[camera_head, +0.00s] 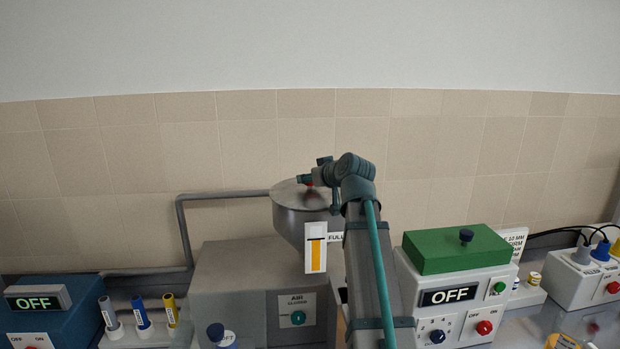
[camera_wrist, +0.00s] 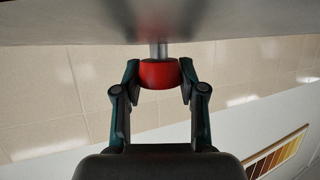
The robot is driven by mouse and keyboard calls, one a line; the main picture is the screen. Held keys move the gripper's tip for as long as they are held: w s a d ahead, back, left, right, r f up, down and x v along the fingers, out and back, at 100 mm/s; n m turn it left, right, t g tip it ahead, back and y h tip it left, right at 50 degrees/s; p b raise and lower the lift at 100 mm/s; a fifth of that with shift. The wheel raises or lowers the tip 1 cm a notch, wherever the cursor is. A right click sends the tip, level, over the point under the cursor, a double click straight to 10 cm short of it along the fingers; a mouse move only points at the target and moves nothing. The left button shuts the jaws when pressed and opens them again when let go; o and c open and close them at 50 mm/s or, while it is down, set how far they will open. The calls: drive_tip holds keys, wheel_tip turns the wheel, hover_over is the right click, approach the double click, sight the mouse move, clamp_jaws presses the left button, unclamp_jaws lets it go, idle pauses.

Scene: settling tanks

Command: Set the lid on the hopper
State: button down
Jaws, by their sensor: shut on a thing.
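The hopper (camera_head: 288,222) is a grey metal vessel with a round top, standing on a grey machine left of my arm. The lid (camera_head: 290,190) is a flat metal disc at the hopper's mouth and looks level. I cannot tell whether it rests fully on the rim or hangs just above it. In the wrist view the lid (camera_wrist: 100,22) fills the top edge, with a short metal stem and a red knob (camera_wrist: 159,74). My gripper (camera_wrist: 158,82) is shut on the red knob; in the head view my gripper (camera_head: 308,181) is small and partly blurred over the lid.
A gauge with a yellow bar (camera_head: 316,247) marked FULL stands at the hopper's front. A grey pipe (camera_head: 222,194) runs behind at left. A white box with a green top (camera_head: 455,249) reading OFF is right of my arm. Several marker-like tubes (camera_head: 141,312) stand at left.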

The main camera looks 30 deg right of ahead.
drive_tip(key=shift+f, duration=0.1)
drive_tip(key=c, duration=0.6)
unclamp_jaws()
drive_tip(key=shift+s, duration=0.1)
